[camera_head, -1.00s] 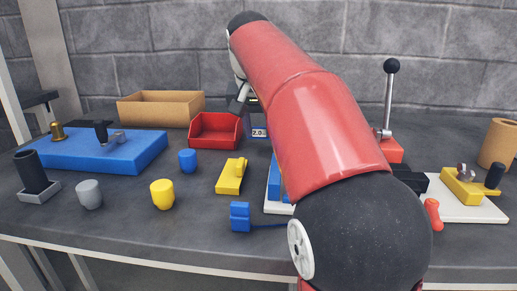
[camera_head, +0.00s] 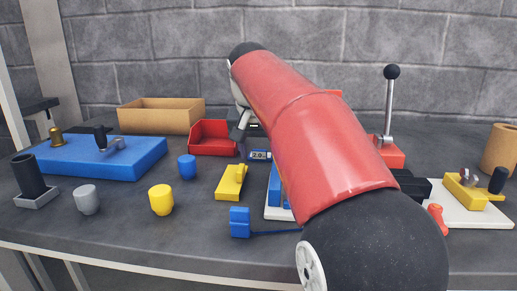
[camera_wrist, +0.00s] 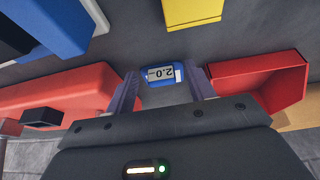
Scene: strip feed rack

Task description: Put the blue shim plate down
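The blue shim plate (camera_head: 260,155) has a pale label reading 2.0. In the head view it is low over the table between the red bin and the yellow block, partly behind my arm. In the wrist view the shim plate (camera_wrist: 164,74) sits between the tips of my two fingers. My gripper (camera_wrist: 162,80) appears closed on its sides, pointing down. In the head view only part of my gripper (camera_head: 243,122) shows; my red arm hides the rest. I cannot tell whether the plate touches the table.
A red bin (camera_head: 213,148) stands just left of the plate, with a cardboard box (camera_head: 160,115) behind it. A yellow block (camera_head: 230,183) and a blue cup (camera_head: 187,166) are in front. A white-based blue fixture (camera_head: 276,211) and a red lever base (camera_head: 388,152) are to the right.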

